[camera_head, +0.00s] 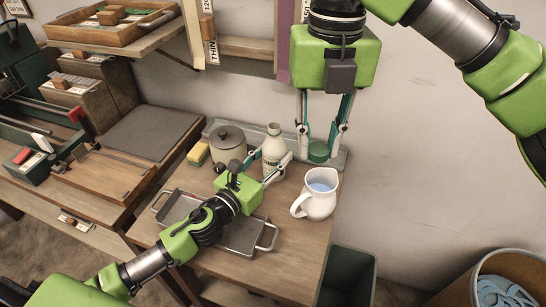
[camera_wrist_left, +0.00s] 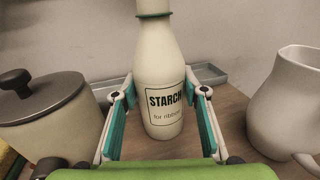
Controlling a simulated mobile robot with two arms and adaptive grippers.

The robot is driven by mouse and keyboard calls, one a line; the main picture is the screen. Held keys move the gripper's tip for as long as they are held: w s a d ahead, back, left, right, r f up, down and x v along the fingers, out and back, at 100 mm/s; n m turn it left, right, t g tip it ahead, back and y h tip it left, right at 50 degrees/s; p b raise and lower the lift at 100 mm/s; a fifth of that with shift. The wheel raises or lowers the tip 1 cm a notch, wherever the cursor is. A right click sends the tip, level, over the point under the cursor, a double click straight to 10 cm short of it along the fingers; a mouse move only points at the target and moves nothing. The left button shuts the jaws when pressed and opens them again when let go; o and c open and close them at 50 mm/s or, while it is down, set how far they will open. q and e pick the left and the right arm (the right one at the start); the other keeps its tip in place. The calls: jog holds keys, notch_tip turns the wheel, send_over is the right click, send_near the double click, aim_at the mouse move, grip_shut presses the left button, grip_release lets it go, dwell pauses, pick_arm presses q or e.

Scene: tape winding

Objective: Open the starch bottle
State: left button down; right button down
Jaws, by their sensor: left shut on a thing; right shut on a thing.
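The starch bottle (camera_head: 273,150) is cream-white and stands upright on the table. In the left wrist view, the bottle (camera_wrist_left: 160,80) shows its STARCH label and a green ring at the neck; its top is cut off there. My left gripper (camera_head: 267,163) is shut on the bottle's body, one finger on each side. My right gripper (camera_head: 319,140) points down, to the right of the bottle and apart from it. It is shut on a small green round piece (camera_head: 318,152) that looks like a cap, close above the grey tray at the back.
A white pitcher (camera_head: 318,198) holding bluish liquid stands to the right. A lidded pot (camera_head: 228,148) and a yellow sponge (camera_head: 198,153) stand left. A metal tray (camera_head: 241,242) lies under my left arm. A grey bin (camera_head: 347,278) is below the table's right edge.

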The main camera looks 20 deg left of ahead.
pick_arm(q)
jog(key=c, duration=1.2)
grip_release()
jog(key=shift+f, duration=0.1)
jog(key=shift+c, duration=0.2)
